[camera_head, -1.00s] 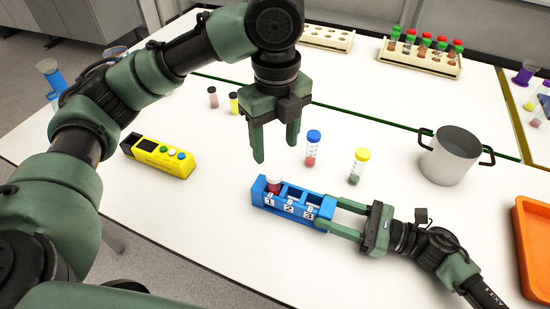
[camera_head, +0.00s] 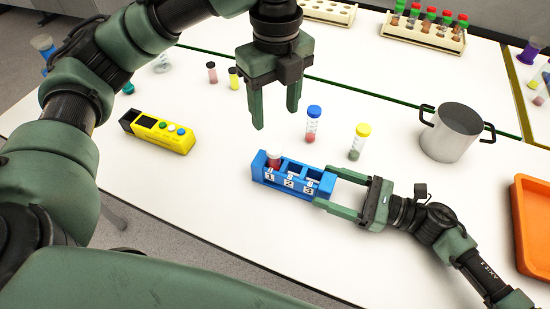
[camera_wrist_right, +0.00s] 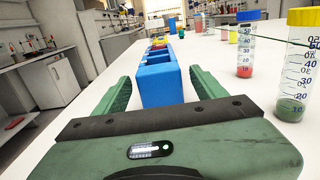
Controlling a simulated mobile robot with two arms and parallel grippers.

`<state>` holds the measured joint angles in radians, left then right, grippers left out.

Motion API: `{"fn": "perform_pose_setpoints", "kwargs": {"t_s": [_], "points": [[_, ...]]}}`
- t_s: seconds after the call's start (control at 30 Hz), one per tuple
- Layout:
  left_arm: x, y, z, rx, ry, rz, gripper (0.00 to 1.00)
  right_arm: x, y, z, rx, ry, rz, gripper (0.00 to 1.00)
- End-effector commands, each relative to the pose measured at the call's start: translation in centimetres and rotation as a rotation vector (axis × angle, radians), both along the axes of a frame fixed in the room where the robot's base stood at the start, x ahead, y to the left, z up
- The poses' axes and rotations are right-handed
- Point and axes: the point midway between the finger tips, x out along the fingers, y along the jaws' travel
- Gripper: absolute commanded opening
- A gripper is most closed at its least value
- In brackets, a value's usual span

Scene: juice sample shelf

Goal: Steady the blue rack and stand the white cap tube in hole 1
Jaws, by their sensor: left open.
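The blue rack (camera_head: 297,190) stands on the white table, with holes 1, 2 and 3 labelled on its front. The white cap tube (camera_head: 274,158) stands in hole 1, its red contents partly hidden by the rack. Holes 2 and 3 look empty. My left gripper (camera_head: 275,120) is open and empty above and behind the rack, clear of the tube. My right gripper (camera_head: 324,188) has its fingers on either side of the rack's right end. The rack also shows between the fingers in the right wrist view (camera_wrist_right: 160,88); I cannot tell whether they press on it.
A blue-capped tube (camera_head: 313,124) and a yellow-capped tube (camera_head: 358,142) stand behind the rack. A grey pot (camera_head: 449,135) and an orange tray (camera_head: 535,225) are to the right. A yellow device (camera_head: 158,131) lies left. Wooden racks (camera_head: 424,35) stand at the back.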

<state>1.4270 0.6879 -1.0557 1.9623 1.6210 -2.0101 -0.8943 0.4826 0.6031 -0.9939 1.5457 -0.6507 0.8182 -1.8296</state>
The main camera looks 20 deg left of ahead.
Motion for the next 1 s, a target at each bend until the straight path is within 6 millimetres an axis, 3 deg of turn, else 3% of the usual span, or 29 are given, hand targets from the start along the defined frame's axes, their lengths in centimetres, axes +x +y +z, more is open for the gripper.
{"fn": "perform_pose_setpoints", "kwargs": {"t_s": [0.3,0.43,0.8,1.0], "points": [[0.0,0.0,0.0,0.000,0.000,0.000,0.57,0.0,-0.1,0.0,0.000,0.000,0.000,0.73],[0.0,0.0,0.0,0.000,0.000,0.000,0.57,0.0,-1.1,-0.1,-0.001,0.000,-0.002,0.73],[0.0,0.0,0.0,0.000,0.000,0.000,0.57,-0.1,-8.6,-0.1,-0.002,0.002,-0.003,0.73],[0.0,0.0,0.0,0.000,0.000,0.000,0.57,-0.1,-11.3,-0.1,-0.002,0.001,-0.002,0.73]]}}
